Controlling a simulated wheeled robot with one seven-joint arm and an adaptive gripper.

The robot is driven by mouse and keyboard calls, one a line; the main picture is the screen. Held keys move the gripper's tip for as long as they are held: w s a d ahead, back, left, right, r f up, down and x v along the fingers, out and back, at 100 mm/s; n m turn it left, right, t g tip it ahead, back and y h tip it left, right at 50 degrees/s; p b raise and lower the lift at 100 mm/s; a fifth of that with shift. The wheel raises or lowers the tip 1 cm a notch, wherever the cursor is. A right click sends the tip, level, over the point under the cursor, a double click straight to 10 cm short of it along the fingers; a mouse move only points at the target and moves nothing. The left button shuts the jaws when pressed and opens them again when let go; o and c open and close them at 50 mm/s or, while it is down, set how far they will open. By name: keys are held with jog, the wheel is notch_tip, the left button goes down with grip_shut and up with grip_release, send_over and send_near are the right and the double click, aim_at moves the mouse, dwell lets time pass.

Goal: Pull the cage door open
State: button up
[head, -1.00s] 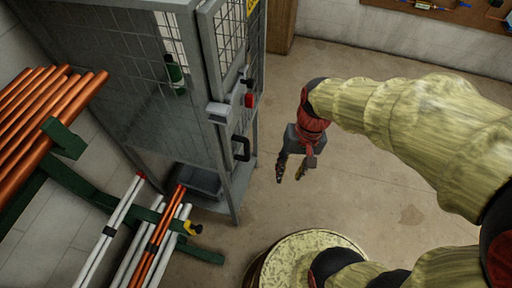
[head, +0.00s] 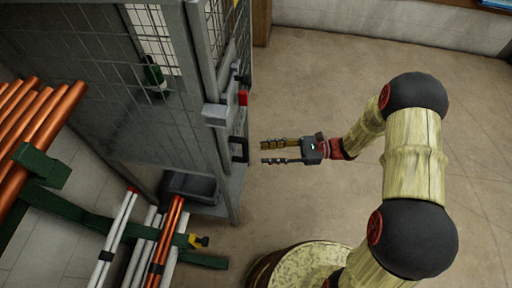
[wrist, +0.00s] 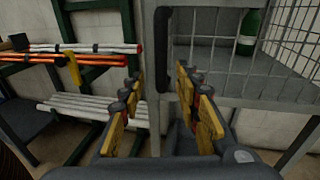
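The grey mesh cage (head: 140,110) stands at the left of the head view. Its narrow door (head: 225,60) faces right, toward my gripper, and looks closed. A black bar handle (head: 239,150) is on the door; it also shows in the wrist view (wrist: 162,48), upright and ahead between the fingers. A grey latch box (head: 219,111) with a red piece (head: 242,98) sits above the handle. My gripper (head: 263,152) is open and empty, level and pointing at the handle with a small gap. Its yellow-padded fingers (wrist: 160,80) spread left and right in the wrist view.
A green bottle (head: 154,76) is inside the cage, with a grey bin (head: 194,187) low down. Copper pipes (head: 42,120) and white and orange pipes (head: 160,245) lie on green racks at the left. A round drum top (head: 305,265) is at the front. Floor right of the cage is clear.

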aim_at(246, 151)
jog(key=shift+y, duration=0.3)
jog(key=a, duration=0.2)
jog(key=a+b, duration=0.1)
jog(key=a, duration=0.2)
jog(key=a+r, duration=0.1)
jog(key=a, duration=0.2)
jog(key=shift+s+r+b, duration=0.1)
jog(key=shift+s+b, duration=0.25)
jog(key=shift+c, duration=0.8)
grip_shut()
